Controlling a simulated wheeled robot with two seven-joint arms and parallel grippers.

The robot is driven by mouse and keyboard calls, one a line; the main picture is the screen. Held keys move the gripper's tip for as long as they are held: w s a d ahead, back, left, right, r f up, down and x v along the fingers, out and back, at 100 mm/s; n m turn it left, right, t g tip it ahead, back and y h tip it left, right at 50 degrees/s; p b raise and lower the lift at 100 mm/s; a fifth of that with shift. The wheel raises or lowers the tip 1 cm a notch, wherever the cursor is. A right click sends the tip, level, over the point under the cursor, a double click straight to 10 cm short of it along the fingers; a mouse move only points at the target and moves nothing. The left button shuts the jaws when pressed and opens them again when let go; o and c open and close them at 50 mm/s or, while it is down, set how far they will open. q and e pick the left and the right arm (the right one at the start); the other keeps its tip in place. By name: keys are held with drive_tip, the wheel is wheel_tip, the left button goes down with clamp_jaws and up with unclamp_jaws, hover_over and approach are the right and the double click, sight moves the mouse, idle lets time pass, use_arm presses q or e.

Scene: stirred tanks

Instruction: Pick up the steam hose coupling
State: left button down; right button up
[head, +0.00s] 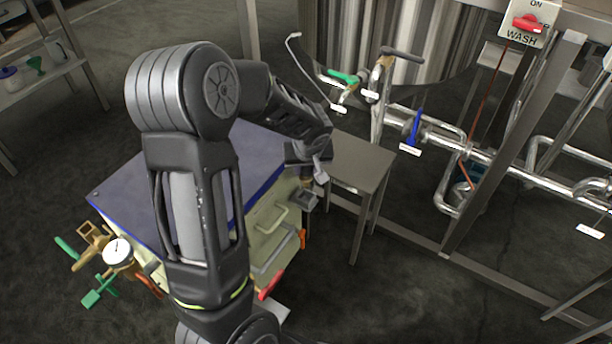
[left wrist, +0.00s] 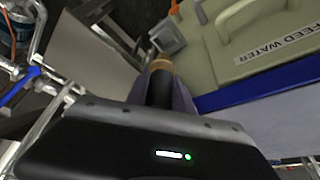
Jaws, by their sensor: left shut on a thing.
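My left gripper (head: 314,168) is beside the right end of the feed water cart, next to the small steel table. In the left wrist view its fingers (left wrist: 162,92) are shut around a dark cylindrical piece with a tan, brass-like end, which I take to be the steam hose coupling (left wrist: 160,88). The tan end points towards a small grey holder (left wrist: 167,40) on the cart's side. The holder also shows just under the gripper in the head view (head: 303,200). I cannot tell whether the coupling still touches the holder. My right gripper is not in view.
The cart (head: 262,150) has a blue-edged top, handles and a gauge (head: 117,252). The small steel table (head: 362,160) stands bare to the right. Pipes with a blue-handled valve (head: 416,128) and a stirred tank (head: 390,45) lie beyond. A shelf (head: 45,85) stands far left.

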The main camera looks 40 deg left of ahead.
use_arm(q)
wheel_tip(320, 180, up, 10)
drive_tip(key=shift+r+p, duration=0.2)
drive_tip(key=shift+p, duration=0.85)
drive_tip(key=w+d+r+m+h, duration=0.1)
drive_tip(key=d+r+m, duration=0.3)
drive_tip(key=d, duration=0.6)
drive_tip(key=w+d+r+m+t+h, duration=0.1)
drive_tip(key=w+d+r+m, duration=0.3)
drive_tip(key=d, duration=0.7)
drive_tip(key=shift+w+d+m+h, duration=0.15)
drive_tip(key=shift+w+m+h, duration=0.2)
drive_tip(key=shift+m+h, duration=0.2)
